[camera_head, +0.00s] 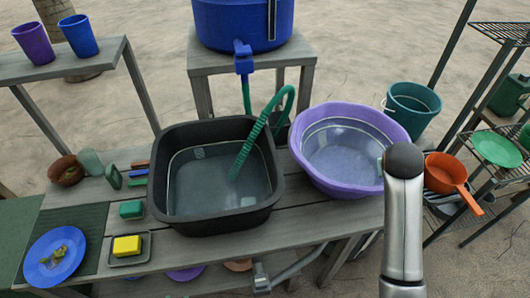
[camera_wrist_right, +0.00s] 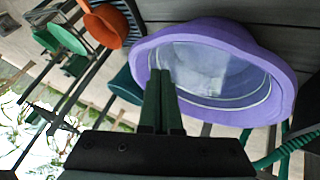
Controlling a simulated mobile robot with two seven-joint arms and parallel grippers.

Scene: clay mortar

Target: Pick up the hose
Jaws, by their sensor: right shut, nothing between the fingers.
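The ribbed green hose (camera_head: 262,128) arcs over the far right rim of the black basin (camera_head: 165,218). Its free end hangs inside the basin. Its other end runs behind the rim near the blue barrel's tap (camera_head: 243,58). Part of the hose shows at the lower right of the right wrist view (camera_wrist_right: 285,150). My right gripper (camera_wrist_right: 161,75) is shut and empty, its fingers overlapping the purple basin (camera_wrist_right: 215,112) in that view, apart from the hose. In the head view my right arm rises at the right and its fingers are hidden. My left gripper is not in view.
The purple basin stands beside the black one on the grey wooden bench. A teal bucket (camera_head: 412,108), an orange pan (camera_head: 445,172) and a green plate (camera_head: 496,148) are at the right. A yellow sponge (camera_head: 127,245) and blue plate (camera_head: 55,256) lie at the left.

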